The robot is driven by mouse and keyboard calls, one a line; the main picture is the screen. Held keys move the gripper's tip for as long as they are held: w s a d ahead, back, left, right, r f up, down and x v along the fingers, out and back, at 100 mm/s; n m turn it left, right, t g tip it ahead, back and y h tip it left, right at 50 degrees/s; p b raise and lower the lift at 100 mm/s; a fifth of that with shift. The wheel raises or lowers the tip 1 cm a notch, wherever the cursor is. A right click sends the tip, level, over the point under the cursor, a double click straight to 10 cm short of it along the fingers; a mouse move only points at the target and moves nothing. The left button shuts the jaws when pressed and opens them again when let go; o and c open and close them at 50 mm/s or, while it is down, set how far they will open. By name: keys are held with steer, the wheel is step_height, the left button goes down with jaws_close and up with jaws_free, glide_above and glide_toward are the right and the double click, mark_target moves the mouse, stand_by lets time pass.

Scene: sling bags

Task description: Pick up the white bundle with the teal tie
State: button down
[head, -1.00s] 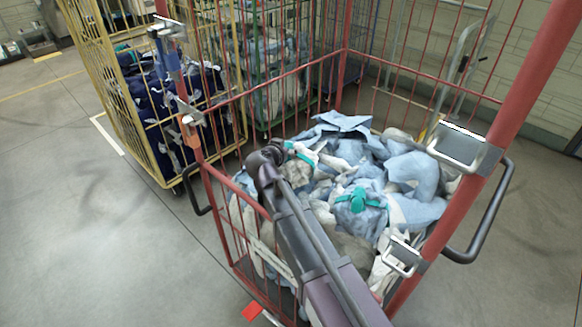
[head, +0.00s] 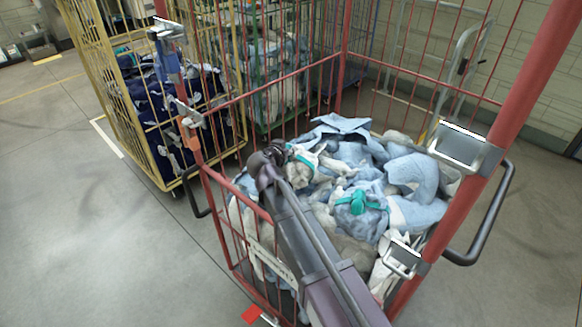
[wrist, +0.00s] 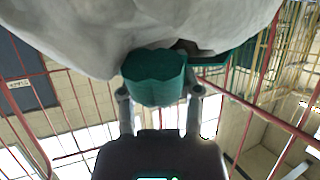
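The white bundle (wrist: 150,28) fills the top of the wrist view, and its teal tie (wrist: 154,78) hangs between my fingers. My gripper (wrist: 160,95) is shut on the knot of that tie, with one finger against each side. In the head view the white bundle (head: 299,171) shows at the end of my arm, with a teal band on it, among the heaped cloth in the red cage. My gripper (head: 281,152) is partly hidden there by my own wrist. How far the bundle is clear of the heap cannot be told.
The red cage (head: 343,49) has bars and posts close around my arm. A light blue bundle with a teal tie (head: 358,203) lies to the right in the heap. A yellow cage (head: 97,75) with dark blue bundles stands left. Floor (head: 90,220) at left is clear.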

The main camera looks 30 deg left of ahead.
steer(key=shift+r, duration=0.15)
stand_by(0.3)
step_height(320, 180, up, 10)
steer(key=p, duration=1)
stand_by(0.6)
